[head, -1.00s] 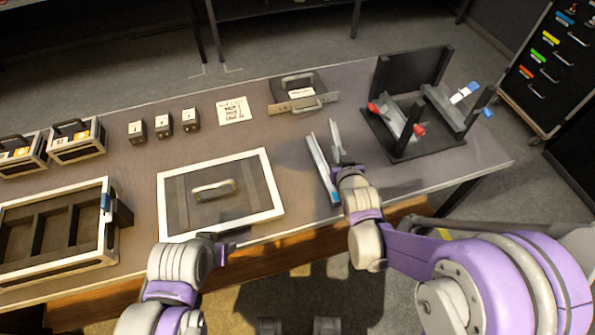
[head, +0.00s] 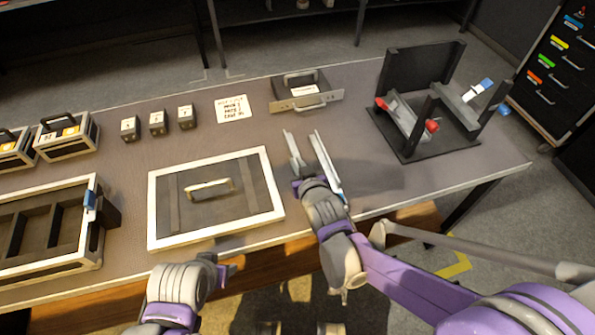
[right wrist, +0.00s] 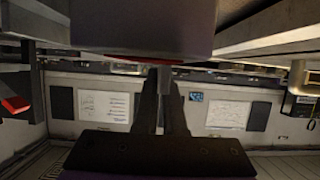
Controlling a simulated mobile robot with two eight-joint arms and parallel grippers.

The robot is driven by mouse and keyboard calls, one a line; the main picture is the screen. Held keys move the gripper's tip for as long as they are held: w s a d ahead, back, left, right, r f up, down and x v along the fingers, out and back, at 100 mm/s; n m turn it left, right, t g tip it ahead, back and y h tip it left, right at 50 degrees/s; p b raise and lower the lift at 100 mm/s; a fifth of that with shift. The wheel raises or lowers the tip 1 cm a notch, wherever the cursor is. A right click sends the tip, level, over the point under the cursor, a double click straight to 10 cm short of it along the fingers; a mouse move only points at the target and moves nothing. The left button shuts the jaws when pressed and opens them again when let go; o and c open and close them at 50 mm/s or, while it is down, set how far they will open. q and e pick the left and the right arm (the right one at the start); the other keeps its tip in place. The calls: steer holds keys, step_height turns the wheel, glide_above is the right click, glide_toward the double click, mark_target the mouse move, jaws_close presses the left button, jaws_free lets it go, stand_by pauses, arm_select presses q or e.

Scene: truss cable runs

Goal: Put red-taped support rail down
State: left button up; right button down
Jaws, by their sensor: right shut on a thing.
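My right gripper (head: 292,153) is over the table in the head view, left of a long pale rail (head: 326,165) with a blue near end. It is shut on a narrow grey piece (right wrist: 163,82), which I take for the red-taped support rail; a thin red strip shows at its top in the right wrist view. Its full length and ends are hidden, and its gap to the table is unclear. Red ends also show on a grey piece (head: 406,119) in the dark stand (head: 440,145). My left gripper (head: 226,272) is at the table's front edge, its jaws unclear.
A white-framed lid (head: 270,190) lies left of the right gripper. A compartment case (head: 92,240) stands far left. A latched grey box (head: 318,103) and a printed sheet (head: 233,109) are behind. Bare table lies between the blue-ended rail and the stand.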

steer(key=shift+f+b, duration=0.3)
steer(key=shift+f, duration=1.1)
steer(key=shift+f, duration=0.1)
steer(key=c, duration=1)
jaws_free()
